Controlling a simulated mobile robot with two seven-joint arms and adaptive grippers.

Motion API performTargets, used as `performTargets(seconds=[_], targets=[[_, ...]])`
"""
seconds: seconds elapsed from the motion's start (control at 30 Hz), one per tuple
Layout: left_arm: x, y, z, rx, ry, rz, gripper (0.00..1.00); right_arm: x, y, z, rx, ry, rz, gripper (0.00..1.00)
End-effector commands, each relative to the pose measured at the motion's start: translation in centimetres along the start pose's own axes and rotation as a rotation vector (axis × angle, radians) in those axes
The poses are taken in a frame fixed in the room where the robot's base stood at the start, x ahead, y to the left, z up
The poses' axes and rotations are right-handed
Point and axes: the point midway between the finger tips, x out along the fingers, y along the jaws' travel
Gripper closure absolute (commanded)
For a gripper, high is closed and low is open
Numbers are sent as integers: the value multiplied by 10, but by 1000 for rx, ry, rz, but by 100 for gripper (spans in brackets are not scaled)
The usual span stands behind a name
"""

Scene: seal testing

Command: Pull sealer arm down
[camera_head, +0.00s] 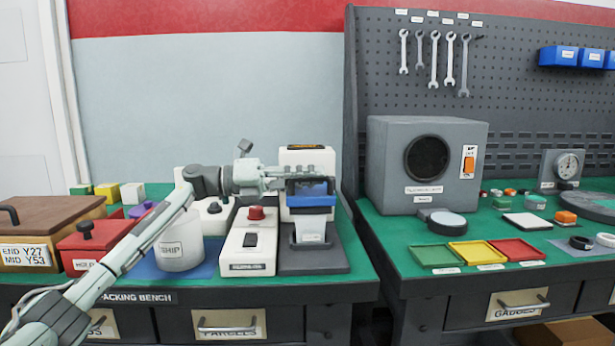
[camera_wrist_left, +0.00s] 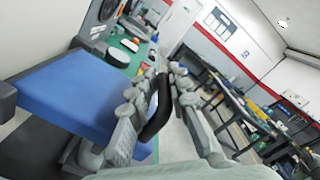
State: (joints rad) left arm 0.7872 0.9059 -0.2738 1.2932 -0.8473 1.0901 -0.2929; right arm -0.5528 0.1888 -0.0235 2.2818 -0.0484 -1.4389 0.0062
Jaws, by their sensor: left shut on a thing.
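The sealer has a white housing (camera_head: 312,158), a dark base (camera_head: 320,262) and a blue arm (camera_head: 312,200). The blue arm is raised above a pale tapered container (camera_head: 310,235) on the base. In the left wrist view the blue arm (camera_wrist_left: 75,92) fills the left side, and a black handle (camera_wrist_left: 157,112) lies between the finger pads. My left gripper (camera_head: 325,178) is shut on this handle, in front of the housing; it also shows in the left wrist view (camera_wrist_left: 165,115). The handle is mostly hidden in the head view. My right gripper is not in view.
Left of the sealer stand a white control box (camera_head: 247,250) with a red button, a white SHIP tub (camera_head: 180,250), a red box (camera_head: 82,250) and a brown lidded box (camera_head: 45,240). A gap separates this bench from the right bench with a grey chamber (camera_head: 390,160).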

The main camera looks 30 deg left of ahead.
Motion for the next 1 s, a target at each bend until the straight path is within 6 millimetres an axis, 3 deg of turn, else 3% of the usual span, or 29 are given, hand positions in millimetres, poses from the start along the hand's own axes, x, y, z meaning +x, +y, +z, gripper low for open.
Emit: performTargets(seconds=[0.03,0.4,0.43,0.57,1.0], targets=[[3,-1,-8,-8,24,-10,100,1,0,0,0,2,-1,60],[4,3,-13,-14,31,-8,100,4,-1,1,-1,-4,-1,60],[5,3,-13,-15,31,-7,82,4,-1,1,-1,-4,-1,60],[5,4,-14,-15,32,-6,67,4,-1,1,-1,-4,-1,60],[0,5,-13,-14,30,-3,67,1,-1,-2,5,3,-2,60]])
